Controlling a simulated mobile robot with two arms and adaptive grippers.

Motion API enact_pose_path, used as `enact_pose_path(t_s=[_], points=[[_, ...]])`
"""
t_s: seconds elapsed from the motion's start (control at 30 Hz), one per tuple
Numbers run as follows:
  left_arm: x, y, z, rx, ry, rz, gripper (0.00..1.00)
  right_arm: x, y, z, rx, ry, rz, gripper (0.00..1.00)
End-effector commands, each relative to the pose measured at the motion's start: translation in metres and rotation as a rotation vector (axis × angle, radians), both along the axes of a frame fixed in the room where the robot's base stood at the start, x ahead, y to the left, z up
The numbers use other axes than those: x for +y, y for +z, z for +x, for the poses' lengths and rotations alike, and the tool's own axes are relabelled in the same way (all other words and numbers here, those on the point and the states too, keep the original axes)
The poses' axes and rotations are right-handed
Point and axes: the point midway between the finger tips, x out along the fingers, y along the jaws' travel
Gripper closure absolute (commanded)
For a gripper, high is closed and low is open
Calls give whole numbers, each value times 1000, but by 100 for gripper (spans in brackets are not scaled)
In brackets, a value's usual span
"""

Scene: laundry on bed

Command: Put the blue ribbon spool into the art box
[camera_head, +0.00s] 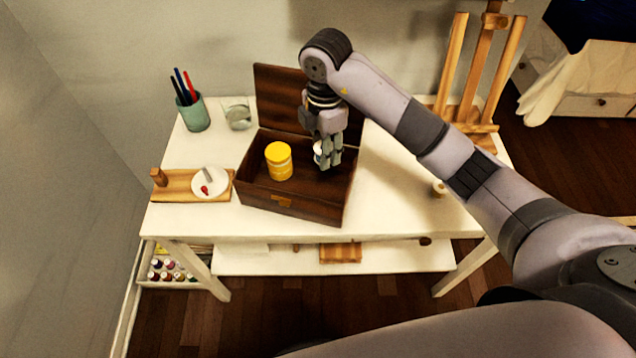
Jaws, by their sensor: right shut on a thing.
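The art box (290,207) is a dark brown wooden box with its lid raised at the back, standing on the white table. My right gripper (328,160) points down into the right part of the open box. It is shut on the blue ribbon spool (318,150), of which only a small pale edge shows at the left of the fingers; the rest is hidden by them. I cannot tell whether the spool touches the box floor. A yellow jar (279,162) stands in the left part of the box. My left gripper is not in view.
A green cup with pens (193,112) and a glass-like item (239,115) stand behind left. A wooden board (180,187) with a white dish (210,183) lies left. A wooden easel (468,110) stands back right. The tabletop right of the box is mostly clear.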

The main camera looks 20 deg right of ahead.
Motion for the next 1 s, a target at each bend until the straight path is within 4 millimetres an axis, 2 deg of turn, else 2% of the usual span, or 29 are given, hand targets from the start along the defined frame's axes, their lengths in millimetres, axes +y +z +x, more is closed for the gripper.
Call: enact_pose_path(t_s=[0.03, 0.17, 0.3, 0.5, 0.8, 1.0], points=[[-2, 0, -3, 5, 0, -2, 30, 0, -16, -1, 6, -1, 0, 81], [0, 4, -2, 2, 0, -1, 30, -1, -48, -1, 5, -1, -2, 81], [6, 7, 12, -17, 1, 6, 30, 0, -77, 0, 2, 0, 0, 81], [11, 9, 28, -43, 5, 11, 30, 0, -96, 1, -1, 1, 0, 81], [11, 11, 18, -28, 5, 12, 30, 0, -135, 0, 0, 0, -1, 81], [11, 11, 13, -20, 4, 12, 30, 0, -137, 1, -2, 2, -1, 81]])
